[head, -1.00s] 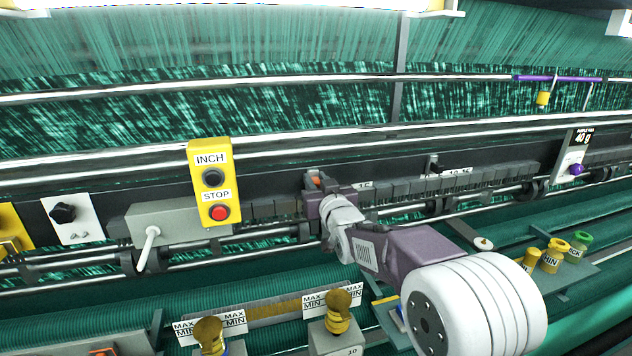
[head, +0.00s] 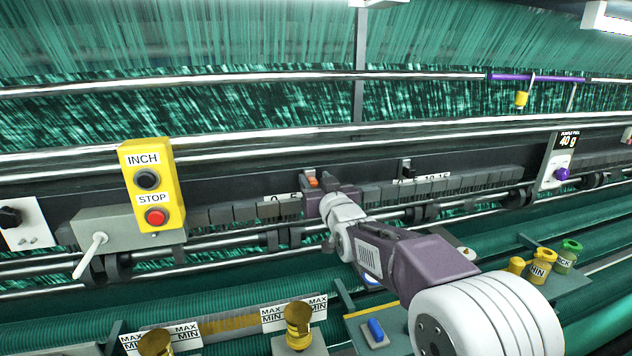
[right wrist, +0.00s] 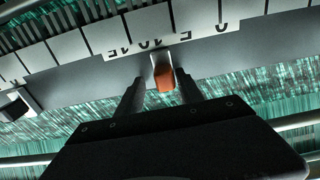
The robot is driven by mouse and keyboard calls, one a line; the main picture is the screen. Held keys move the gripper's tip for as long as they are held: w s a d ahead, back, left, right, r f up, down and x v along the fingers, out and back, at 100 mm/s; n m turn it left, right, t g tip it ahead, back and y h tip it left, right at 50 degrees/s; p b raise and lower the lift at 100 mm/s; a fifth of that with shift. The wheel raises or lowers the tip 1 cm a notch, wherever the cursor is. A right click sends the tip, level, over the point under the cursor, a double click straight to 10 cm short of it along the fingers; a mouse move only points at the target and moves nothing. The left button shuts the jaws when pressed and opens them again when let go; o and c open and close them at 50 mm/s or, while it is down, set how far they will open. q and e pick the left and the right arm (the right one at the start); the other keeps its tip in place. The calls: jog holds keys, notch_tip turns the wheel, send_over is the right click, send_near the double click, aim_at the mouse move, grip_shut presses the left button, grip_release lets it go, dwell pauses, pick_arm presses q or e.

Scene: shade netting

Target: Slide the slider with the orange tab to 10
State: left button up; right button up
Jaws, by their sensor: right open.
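The slider's orange tab (head: 313,182) shows at my right gripper in the head view. In the right wrist view, the orange tab (right wrist: 164,77) stands between my two fingers on a pale stem. The scale plate (right wrist: 205,40) appears upside down there, with 0 at the right and 15 at the left. The stem is close to the 10 mark, slightly on its 5 side. My right gripper (head: 327,195) is open, its fingers (right wrist: 157,98) on either side of the tab; contact is unclear. In the head view it hides the higher marks. My left gripper is out of view.
A second slider with a black tab (head: 407,171) stands to the right on the same rail. A yellow INCH/STOP box (head: 152,188) and a grey lever box (head: 100,228) are at left. Knobs (head: 298,318) stand below, and a 40 g display panel (head: 560,160) is at right.

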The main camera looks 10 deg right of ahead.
jog(key=shift+s+b, duration=0.2)
jog(key=shift+b, duration=0.1)
pick_arm(q)
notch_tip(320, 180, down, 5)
jog(key=b, duration=0.4)
pick_arm(e)
jog(key=s, duration=0.8)
jog(key=shift+s+d, duration=0.2)
jog(key=shift+s, duration=0.15)
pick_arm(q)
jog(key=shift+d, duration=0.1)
